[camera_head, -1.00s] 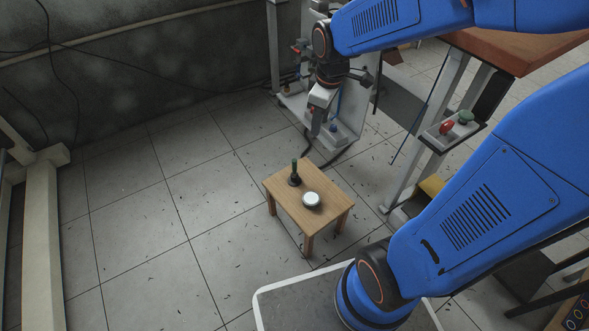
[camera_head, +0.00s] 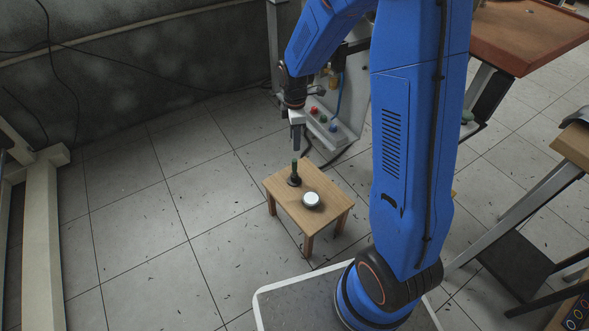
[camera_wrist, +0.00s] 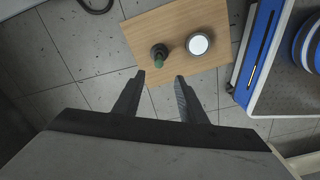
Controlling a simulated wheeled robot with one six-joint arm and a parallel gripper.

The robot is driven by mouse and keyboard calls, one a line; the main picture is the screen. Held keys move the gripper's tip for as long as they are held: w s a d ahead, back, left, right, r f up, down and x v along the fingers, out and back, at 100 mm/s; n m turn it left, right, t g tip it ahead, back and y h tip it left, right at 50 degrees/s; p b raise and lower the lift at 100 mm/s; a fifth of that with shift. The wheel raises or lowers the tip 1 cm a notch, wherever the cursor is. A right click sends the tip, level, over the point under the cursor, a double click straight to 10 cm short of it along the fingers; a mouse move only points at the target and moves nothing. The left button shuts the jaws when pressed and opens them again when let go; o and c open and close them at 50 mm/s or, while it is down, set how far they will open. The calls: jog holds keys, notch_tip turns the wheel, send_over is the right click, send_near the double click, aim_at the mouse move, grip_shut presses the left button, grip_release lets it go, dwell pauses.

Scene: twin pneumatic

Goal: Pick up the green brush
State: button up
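The green brush (camera_head: 294,175) stands upright on a small wooden table (camera_head: 322,213), with a green handle on top and a dark round base. In the wrist view the brush (camera_wrist: 159,55) is seen from above, beyond the fingertips and near their midline. My gripper (camera_head: 296,146) points down above the brush in the head view. In the wrist view my gripper (camera_wrist: 160,78) is open, with its two dark fingers apart and nothing between them. The gap between fingertips and brush cannot be told exactly.
A round white-topped object (camera_head: 311,199) stands on the table close to the brush; it also shows in the wrist view (camera_wrist: 198,43). A panel with coloured buttons (camera_head: 322,125) stands behind. The tiled floor left of the table is clear.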

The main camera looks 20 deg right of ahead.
aim_at(295, 167)
notch_tip(295, 167, down, 17)
jog(key=shift+w+r, duration=0.1)
jog(key=shift+w, duration=0.05)
grip_shut()
dwell(0.8)
